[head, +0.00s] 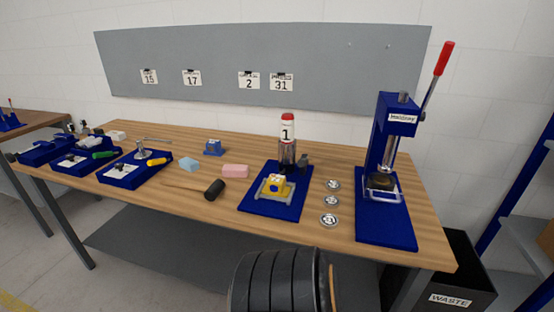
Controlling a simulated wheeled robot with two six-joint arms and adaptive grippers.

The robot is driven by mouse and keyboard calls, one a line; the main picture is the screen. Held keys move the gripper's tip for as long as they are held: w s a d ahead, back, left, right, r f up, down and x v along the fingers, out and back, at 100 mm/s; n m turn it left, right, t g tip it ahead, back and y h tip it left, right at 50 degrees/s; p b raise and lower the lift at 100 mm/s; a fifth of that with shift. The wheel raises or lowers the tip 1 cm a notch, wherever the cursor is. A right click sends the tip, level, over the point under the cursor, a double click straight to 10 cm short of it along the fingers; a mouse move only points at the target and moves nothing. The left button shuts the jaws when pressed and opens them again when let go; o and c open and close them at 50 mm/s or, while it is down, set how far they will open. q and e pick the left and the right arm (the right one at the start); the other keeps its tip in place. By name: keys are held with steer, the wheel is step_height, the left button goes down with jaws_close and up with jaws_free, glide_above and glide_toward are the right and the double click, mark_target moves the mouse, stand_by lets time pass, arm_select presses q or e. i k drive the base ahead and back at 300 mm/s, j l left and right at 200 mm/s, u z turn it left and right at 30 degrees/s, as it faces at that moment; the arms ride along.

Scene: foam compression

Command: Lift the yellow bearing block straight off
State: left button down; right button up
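The yellow bearing block (277,184) sits on a blue base plate (262,207) near the middle of the workbench. A grey, bracket-like frame (262,198) lies around or against its near side; I cannot tell how they touch. Behind the block stands a metal cylinder (287,150) with a white label "1" and a red top. A small dark part (304,162) is beside the cylinder. Neither of my grippers is in view, and nothing is seen holding the block.
A blue press (383,150) with a red-tipped lever stands on the right. Several round metal discs (331,202) lie between it and the block's plate. A black-headed mallet (214,189), pink block (235,171) and light-blue block (189,164) lie to the left. Blue trays (133,174) are farther left.

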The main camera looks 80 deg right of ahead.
mark_target(275, 185)
steer(key=z, duration=2.6)
steer(key=i+j, duration=0.1)
steer(key=j, duration=0.45)
steer(key=i+z, duration=0.05)
steer(key=i, duration=0.05)
